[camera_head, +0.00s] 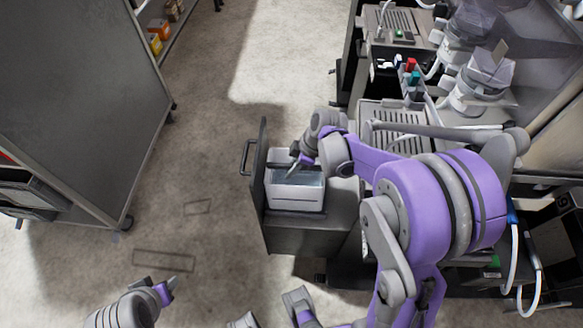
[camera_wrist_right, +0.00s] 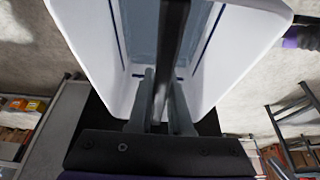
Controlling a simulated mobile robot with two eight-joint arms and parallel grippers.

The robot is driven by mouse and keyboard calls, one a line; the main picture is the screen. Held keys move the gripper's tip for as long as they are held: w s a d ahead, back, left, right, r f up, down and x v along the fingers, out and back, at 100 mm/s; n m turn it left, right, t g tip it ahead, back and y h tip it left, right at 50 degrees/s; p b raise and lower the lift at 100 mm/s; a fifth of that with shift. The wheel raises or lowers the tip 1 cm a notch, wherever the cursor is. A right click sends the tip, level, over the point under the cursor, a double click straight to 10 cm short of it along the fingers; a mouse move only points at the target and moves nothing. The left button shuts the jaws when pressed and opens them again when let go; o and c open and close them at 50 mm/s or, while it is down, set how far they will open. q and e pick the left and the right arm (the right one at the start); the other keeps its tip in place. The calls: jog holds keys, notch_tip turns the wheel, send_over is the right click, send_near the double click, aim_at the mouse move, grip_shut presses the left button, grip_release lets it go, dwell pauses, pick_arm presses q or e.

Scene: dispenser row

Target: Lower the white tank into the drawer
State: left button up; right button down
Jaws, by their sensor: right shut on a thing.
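The white tank (camera_head: 296,200) is an open-topped box with grey inside, at the open drawer (camera_head: 300,238). It sits just behind the drawer's upright front panel (camera_head: 257,190). Its near side shows above the drawer's side wall, and its bottom is hidden. I cannot tell whether it rests on the drawer floor. My right gripper (camera_head: 303,165) is over the tank. In the right wrist view the fingers (camera_wrist_right: 160,95) are shut on a dark bar across the tank (camera_wrist_right: 235,50). My left gripper (camera_head: 168,290) is low at the left, apart from the drawer; its opening is unclear.
A machine counter with a slotted tray (camera_head: 392,118) and dispensers (camera_head: 480,80) stands at the right. A grey cabinet (camera_head: 80,90) stands at the left. Clear floor (camera_head: 200,160) lies between it and the drawer handle (camera_head: 246,158).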

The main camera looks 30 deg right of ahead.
pick_arm(q)
jog(key=shift+s+f+b, duration=0.1)
jog(key=shift+f+b, duration=0.9)
jog(key=shift+f, duration=0.1)
pick_arm(e)
jog(key=shift+f, duration=1.35)
jog(key=c, duration=0.8)
grip_release()
jog(key=shift+o, duration=0.2)
pick_arm(q)
jog(key=shift+r, duration=0.15)
pick_arm(e)
jog(key=shift+r, duration=0.2)
